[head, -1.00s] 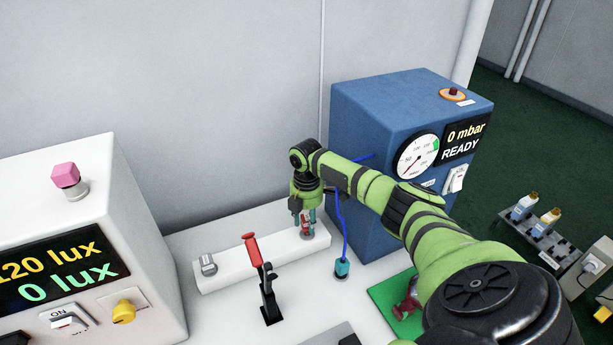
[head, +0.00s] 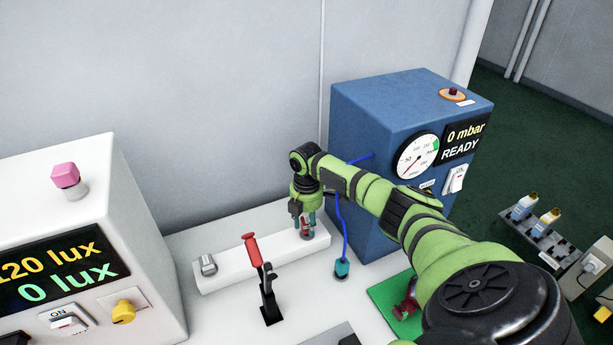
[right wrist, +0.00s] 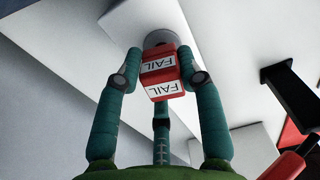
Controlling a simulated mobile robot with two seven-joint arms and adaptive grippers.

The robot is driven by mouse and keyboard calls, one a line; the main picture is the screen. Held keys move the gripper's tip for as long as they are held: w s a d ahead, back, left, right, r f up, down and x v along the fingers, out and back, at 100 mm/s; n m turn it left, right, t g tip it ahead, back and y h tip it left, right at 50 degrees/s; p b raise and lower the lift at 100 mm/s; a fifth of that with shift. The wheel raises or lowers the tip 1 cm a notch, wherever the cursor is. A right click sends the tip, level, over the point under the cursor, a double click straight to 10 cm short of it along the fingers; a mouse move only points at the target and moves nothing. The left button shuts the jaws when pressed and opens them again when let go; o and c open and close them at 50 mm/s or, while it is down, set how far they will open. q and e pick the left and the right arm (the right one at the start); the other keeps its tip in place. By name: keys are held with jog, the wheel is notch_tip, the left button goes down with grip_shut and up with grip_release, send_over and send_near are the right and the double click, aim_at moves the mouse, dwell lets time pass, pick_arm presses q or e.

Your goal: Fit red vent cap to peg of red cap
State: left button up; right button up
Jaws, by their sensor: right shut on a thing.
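My right gripper (head: 305,222) points down over the right end of a long white bar (head: 250,262). It is shut on a small red piece, which I take to be the red vent cap (head: 304,230). In the right wrist view the red piece (right wrist: 160,72) shows white FAIL labels and sits between the teal fingers. A pale round disc (right wrist: 159,38) on the bar shows behind it. I cannot tell whether the piece touches the disc, and no peg is clearly visible. My left gripper is not in view.
A blue gauge box (head: 365,110) stands close on the right. A teal connector (head: 342,268) and a green mat (head: 385,295) with a dark red part lie nearer.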

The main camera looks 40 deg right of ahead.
jog(key=shift+f+b, duration=0.55)
jog(key=shift+f, duration=0.45)
jog(key=shift+r, duration=0.1)
jog(key=o, duration=1.2)
jog(key=shift+o, duration=0.2)
jog(key=shift+r, duration=0.1)
notch_tip(320, 180, up, 12)
jog(key=shift+f, duration=0.1)
